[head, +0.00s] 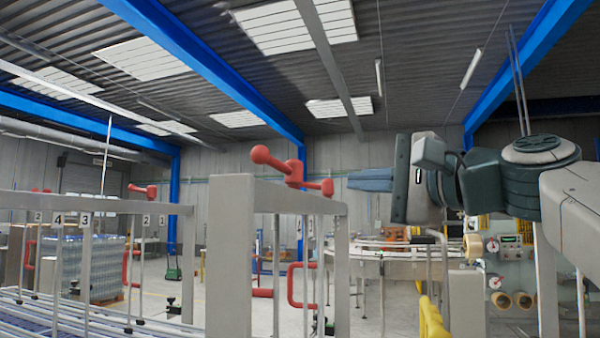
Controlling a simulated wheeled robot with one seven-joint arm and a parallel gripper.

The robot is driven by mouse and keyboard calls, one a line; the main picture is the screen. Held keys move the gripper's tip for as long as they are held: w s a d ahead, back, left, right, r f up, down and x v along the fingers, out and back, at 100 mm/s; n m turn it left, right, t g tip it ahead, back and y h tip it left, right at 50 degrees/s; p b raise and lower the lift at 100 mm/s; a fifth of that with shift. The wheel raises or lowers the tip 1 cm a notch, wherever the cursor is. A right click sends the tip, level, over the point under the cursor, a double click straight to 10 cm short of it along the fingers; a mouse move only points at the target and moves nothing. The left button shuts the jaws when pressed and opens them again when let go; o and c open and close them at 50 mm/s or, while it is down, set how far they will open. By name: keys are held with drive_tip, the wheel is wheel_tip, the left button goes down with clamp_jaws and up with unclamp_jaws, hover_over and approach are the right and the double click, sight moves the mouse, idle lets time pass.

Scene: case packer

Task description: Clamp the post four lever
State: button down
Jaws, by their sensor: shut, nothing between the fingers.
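A red lever with a ball end (285,167) stands on top of the near grey frame, its ball up and to the left. Its red knob (327,187) at the right is close to my gripper. My gripper (351,181) is shut and empty, its blue fingers pointing left with a small apparent gap to the knob. A number 4 plate (58,219) hangs on the rail at far left. Small plates by the near frame are partly hidden, so I cannot tell for sure which number this lever bears.
More red levers stand on the farther frame, one at mid-left (143,190). A thick grey post (230,260) fills the near centre. A curved conveyor (400,247) lies behind the gripper. A yellow part (432,322) sits low in front.

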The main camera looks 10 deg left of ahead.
wheel_tip(320, 180, up, 2)
drive_tip(key=y, duration=0.1)
drive_tip(key=p, duration=0.6)
approach(269, 158)
drive_tip(key=w+a, duration=0.2)
drive_tip(key=w+a+r, duration=0.1)
drive_tip(key=w+a, duration=0.1)
drive_tip(key=shift+w+a, duration=0.15)
drive_tip(key=shift+w, duration=0.05)
drive_tip(key=shift+s+a, duration=0.15)
drive_tip(key=shift+a, duration=0.35)
drive_tip(key=shift+a, duration=0.75)
drive_tip(key=shift+d, duration=0.1)
